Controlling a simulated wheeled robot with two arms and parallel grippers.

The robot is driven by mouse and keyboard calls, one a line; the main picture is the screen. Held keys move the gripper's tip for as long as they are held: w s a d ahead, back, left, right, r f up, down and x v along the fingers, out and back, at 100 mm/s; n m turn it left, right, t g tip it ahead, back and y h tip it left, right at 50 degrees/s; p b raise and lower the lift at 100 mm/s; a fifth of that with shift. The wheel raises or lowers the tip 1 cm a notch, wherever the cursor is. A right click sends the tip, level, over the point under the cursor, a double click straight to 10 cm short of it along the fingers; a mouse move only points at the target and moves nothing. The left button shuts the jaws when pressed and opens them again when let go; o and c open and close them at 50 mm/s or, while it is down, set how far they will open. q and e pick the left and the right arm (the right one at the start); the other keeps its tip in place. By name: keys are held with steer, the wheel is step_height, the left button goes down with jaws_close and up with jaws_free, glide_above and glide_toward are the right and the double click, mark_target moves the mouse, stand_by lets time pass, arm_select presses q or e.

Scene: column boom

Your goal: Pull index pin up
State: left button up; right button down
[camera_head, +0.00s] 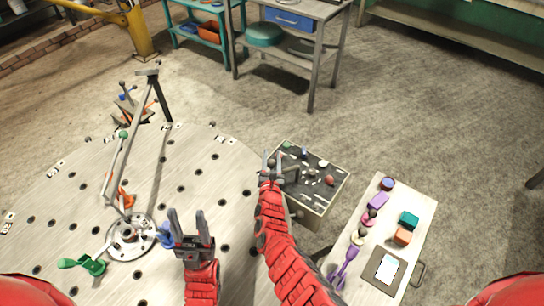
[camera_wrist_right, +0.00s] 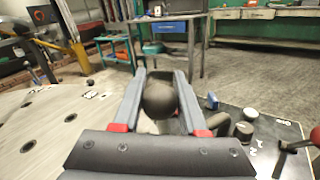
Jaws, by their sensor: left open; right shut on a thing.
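My right gripper (camera_head: 271,160) is at the left edge of the dark-topped box. In the right wrist view its fingers (camera_wrist_right: 160,85) are closed around a dark round ball knob (camera_wrist_right: 159,101); what lies below the knob is mostly hidden. My left gripper (camera_head: 187,222) is open, its two fingers apart and pointing away from me over the round table. A blue part (camera_head: 166,236) shows just left of it, beside the round metal base (camera_head: 130,238) of the boom. I cannot tell for certain which part is the index pin.
The round table (camera_head: 60,200) has several dark holes. The dark-topped box (camera_head: 336,176) bears several small controls. A side table (camera_head: 340,254) at the right holds coloured items.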

steer(key=c, duration=0.8)
jaws_free()
steer(key=shift+r, duration=0.3)
steer(key=o, duration=0.3)
steer(key=shift+o, duration=0.2)
steer(key=shift+f, duration=0.1)
steer(key=s+p, duration=0.4)
steer(key=s, duration=0.1)
steer(key=s+p, duration=0.1)
steer(key=s, duration=0.2)
steer(key=shift+s+a+r+p, duration=0.2)
steer(key=shift+r+p, duration=0.1)
steer(key=shift+p, duration=0.1)
glide_toward(271, 165)
steer(key=s, duration=0.3)
steer(key=shift+s+f, duration=0.1)
steer(key=shift+f, duration=0.3)
